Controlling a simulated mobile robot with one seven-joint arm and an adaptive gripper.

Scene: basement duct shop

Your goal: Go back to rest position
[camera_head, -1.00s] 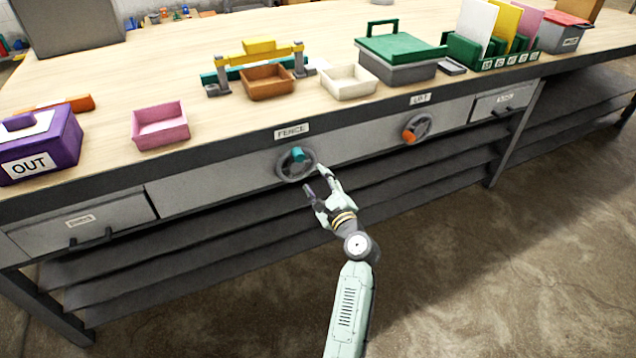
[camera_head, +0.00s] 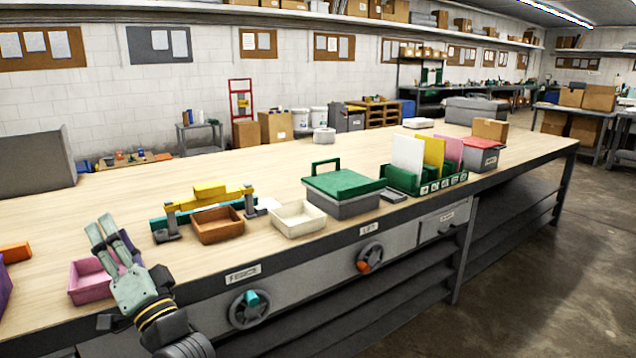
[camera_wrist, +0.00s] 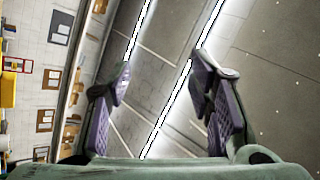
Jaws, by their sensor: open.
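My gripper (camera_head: 108,236) is raised at the lower left of the head view, its fingers pointing up. It is in front of the pink tray (camera_head: 88,284) and hides part of it. In the wrist view my gripper (camera_wrist: 160,82) shows two purple-padded fingers apart, with nothing between them. Behind them are the ceiling with bright light strips and the wall at the left. The fence handwheel (camera_head: 248,312) with its teal knob is on the bench front, right of my gripper and apart from it.
On the workbench (camera_head: 330,150) stand a brown tray (camera_head: 217,228), a cream tray (camera_head: 298,222), a green-lidded box (camera_head: 342,190) and a card rack (camera_head: 425,182). A second handwheel (camera_head: 369,257) has an orange knob. Open floor (camera_head: 530,290) lies at the right.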

